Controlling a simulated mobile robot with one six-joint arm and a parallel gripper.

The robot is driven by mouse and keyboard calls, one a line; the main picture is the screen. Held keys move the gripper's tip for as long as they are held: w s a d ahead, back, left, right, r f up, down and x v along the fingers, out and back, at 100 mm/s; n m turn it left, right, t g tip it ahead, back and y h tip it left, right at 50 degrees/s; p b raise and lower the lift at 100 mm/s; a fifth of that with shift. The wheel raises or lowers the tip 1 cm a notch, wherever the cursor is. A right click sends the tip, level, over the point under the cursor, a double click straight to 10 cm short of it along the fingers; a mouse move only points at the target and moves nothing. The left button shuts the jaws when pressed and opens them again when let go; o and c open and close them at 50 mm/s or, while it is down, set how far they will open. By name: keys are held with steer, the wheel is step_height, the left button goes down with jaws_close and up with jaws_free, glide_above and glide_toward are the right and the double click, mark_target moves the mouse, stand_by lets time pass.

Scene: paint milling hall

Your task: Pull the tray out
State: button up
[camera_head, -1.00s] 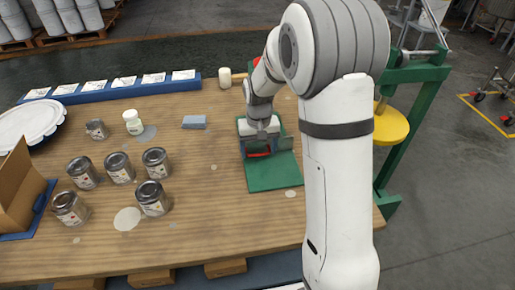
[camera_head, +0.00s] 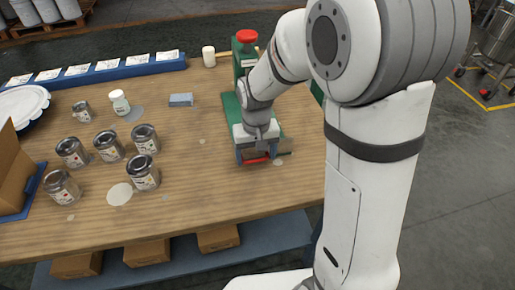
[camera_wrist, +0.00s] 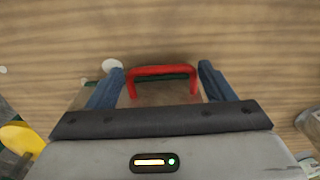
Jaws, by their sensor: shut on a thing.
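My gripper (camera_head: 254,156) is at the front end of a green base plate (camera_head: 234,108) on the table. Its blue fingers stand at either end of the tray's red handle (camera_wrist: 163,70) in the wrist view, shut on it. The red handle also shows low between the fingers in the head view (camera_head: 257,160). A brownish part of the tray (camera_wrist: 165,92) shows under the handle in the wrist view. My gripper and arm hide most of the tray. The green press frame (camera_head: 240,58) with a red top stands behind the plate.
Several metal cans (camera_head: 109,147) stand left on the wooden table (camera_head: 190,195).

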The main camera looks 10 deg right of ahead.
steer(key=shift+s+d, duration=0.15)
steer(key=o, duration=1.1)
steer(key=shift+s, duration=0.1)
steer(key=shift+o, duration=0.2)
step_height(320, 180, up, 8)
steer(key=shift+p, duration=0.3)
steer(key=shift+f, duration=0.1)
steer(key=s+d+r+m+t+p, duration=0.1)
steer(key=s+d+r, duration=0.2)
steer(key=s+d, duration=0.2)
steer(key=s+d+r+t+p, duration=0.1)
steer(key=s+d+r, duration=0.3)
steer(key=s, duration=0.5)
steer(key=shift+s+d+r+m+t+p, duration=0.3)
steer(key=shift+s+d+m+p, duration=0.1)
steer(key=shift+d+p, duration=0.25)
